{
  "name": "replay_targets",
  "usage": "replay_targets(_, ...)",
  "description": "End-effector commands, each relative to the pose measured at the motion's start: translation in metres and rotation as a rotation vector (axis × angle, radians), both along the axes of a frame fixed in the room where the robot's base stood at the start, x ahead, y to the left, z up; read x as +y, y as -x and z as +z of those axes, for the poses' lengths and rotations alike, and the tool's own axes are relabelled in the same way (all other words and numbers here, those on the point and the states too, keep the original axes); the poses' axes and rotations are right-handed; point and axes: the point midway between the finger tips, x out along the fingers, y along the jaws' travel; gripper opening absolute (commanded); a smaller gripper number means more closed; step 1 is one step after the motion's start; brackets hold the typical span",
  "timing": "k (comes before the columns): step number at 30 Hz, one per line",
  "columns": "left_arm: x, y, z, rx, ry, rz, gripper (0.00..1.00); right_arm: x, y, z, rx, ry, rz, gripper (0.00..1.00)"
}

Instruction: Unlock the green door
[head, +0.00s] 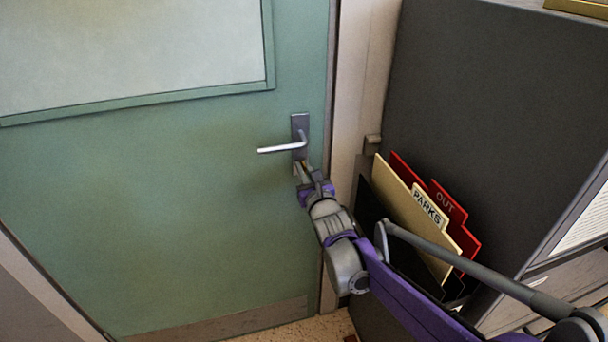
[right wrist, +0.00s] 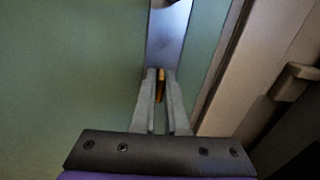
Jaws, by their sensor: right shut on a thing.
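The green door (head: 180,200) is shut in its frame, with a pale panel in its upper part. A silver lever handle (head: 280,149) sticks out to the left from a narrow grey plate (head: 299,123) near the door's right edge. My right gripper (head: 299,169) is at the lower end of this plate, below the lever. In the right wrist view its fingers are shut on a small brass-coloured thing, seemingly a key (right wrist: 161,84), in front of the plate (right wrist: 167,45). The key's tip and any keyhole are hidden. My left gripper is not in view.
The door frame (head: 360,80) stands just right of the plate, with a small latch-like block (head: 372,144) on it. A dark cabinet side (head: 480,100) rises farther right. A holder there carries a cream folder marked PARKS (head: 400,205) and a red OUT folder (head: 447,203), close to my right arm.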

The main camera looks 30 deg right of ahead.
Motion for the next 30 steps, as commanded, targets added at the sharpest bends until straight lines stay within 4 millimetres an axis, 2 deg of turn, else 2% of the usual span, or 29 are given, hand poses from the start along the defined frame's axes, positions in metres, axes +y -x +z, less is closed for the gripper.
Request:
replay_targets(3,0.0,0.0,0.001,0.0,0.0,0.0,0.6,0.0,0.0,-0.001,0.004,0.0,-0.001,0.0)
replay_targets(4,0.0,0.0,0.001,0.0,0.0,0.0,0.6,0.0,0.0,-0.001,0.004,0.0,-0.001,0.17)
replay_targets(8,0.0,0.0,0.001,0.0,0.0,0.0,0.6,0.0,0.0,-0.001,0.004,0.0,-0.001,0.4)
replay_targets(9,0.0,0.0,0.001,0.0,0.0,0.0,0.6,0.0,0.0,-0.001,0.004,0.0,-0.001,0.42)
replay_targets(19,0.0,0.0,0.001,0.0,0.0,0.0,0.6,0.001,0.004,-0.001,0.003,-0.001,0.0,0.42)
replay_targets(30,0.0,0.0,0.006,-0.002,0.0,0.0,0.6,0.009,0.039,0.0,0.003,-0.001,0.0,0.42)
